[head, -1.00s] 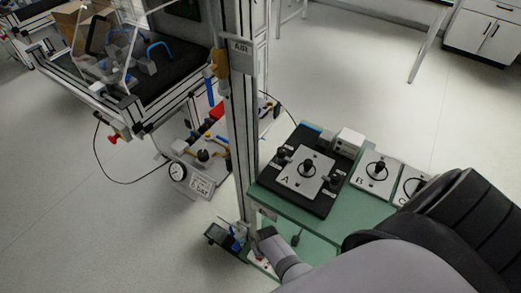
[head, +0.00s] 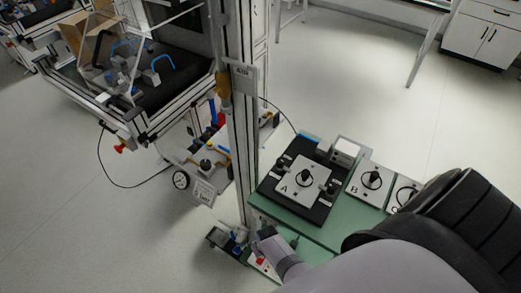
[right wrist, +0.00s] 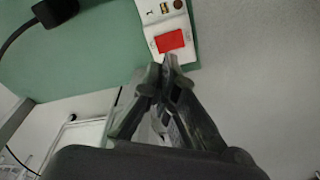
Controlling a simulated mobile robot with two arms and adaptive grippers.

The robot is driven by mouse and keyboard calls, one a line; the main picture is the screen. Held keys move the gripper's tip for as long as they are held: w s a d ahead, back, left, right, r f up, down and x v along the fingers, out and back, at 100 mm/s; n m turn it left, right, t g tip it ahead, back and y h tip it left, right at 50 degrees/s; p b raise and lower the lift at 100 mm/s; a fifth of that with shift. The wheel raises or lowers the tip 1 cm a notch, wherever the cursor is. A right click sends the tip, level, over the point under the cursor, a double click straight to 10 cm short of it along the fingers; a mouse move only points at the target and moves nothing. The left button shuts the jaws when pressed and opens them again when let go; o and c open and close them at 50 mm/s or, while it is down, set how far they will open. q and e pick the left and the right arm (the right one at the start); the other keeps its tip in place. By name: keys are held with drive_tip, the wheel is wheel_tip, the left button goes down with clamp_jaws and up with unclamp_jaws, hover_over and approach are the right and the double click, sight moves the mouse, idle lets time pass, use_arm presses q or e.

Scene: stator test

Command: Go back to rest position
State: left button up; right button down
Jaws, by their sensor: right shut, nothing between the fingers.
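My right arm (head: 275,249) comes in from the lower right in the head view and reaches the front left edge of the green bench (head: 320,238). In the right wrist view my right gripper (right wrist: 163,68) is shut with nothing in it. Its fingertips are beside a white box (right wrist: 158,12) with a red part (right wrist: 169,41), just below the red part in the picture. I cannot tell whether they touch the box. My left gripper is not in view.
A black fixture with plate A (head: 304,181) and plates B (head: 371,181) and C lie on the bench. A metal post (head: 236,130) rises at its left. Floor is clear behind the bench.

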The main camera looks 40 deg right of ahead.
drive_tip(key=shift+r+p, duration=0.65)
drive_tip(key=shift+r, duration=0.3)
drive_tip(key=shift+s+f, duration=0.1)
drive_tip(key=shift+f, duration=0.05)
drive_tip(key=s+f, duration=0.2)
drive_tip(key=s, duration=0.2)
drive_tip(key=s+f+n+b, duration=0.1)
drive_tip(key=s+f, duration=0.1)
drive_tip(key=s, duration=0.3)
drive_tip(key=s+f+n, duration=0.1)
drive_tip(key=s+f, duration=0.1)
drive_tip(key=s, duration=0.3)
drive_tip(key=shift+d+f, duration=0.4)
drive_tip(key=s+f+n, duration=0.2)
drive_tip(key=s, duration=1)
drive_tip(key=shift+s+d+f+g+b, duration=0.2)
drive_tip(key=shift+s+d+g+b, duration=0.15)
drive_tip(key=shift+s+g+b, duration=0.1)
